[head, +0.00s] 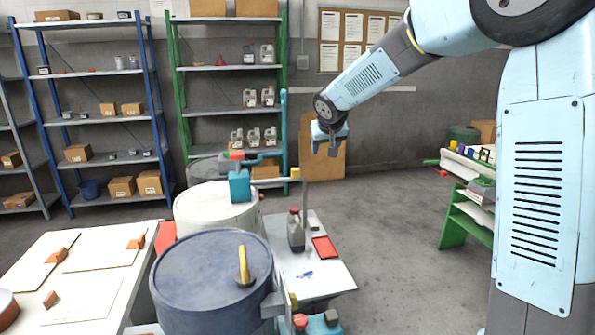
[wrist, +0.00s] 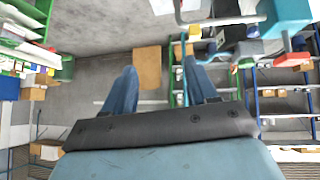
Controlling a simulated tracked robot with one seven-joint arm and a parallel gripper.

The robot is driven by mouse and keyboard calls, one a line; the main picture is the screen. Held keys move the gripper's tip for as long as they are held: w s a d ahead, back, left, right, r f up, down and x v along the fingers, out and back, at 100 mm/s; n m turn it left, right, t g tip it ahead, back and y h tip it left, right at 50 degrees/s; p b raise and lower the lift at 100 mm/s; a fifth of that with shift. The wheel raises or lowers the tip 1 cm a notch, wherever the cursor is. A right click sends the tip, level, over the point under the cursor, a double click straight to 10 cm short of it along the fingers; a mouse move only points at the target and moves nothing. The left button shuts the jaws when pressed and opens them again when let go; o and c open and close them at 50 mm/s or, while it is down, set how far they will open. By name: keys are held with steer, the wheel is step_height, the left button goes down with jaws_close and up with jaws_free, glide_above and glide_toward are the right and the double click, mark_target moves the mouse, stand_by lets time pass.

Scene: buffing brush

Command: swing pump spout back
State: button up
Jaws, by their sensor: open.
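The teal pump (head: 239,187) stands upright on the white drum (head: 215,207), with a red part on top. My gripper (head: 328,142) is above and right of the spout, pointing down. Its two blue fingers are apart with nothing held between them in the wrist view (wrist: 160,68). The fingertips look clear of the pump.
A blue-grey drum (head: 212,275) stands in front of the white drum. A low white table (head: 325,280) with a dark bottle (head: 296,232) and a red tray (head: 325,247) is to its right. A green bench (head: 470,200) stands farther right. Open floor lies between them.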

steer(key=y, duration=0.2)
glide_toward(296, 169)
steer(key=x, duration=1)
steer(key=shift+w+a+f, duration=0.15)
steer(key=shift+w, duration=0.2)
steer(key=shift+c, duration=0.3)
jaws_close()
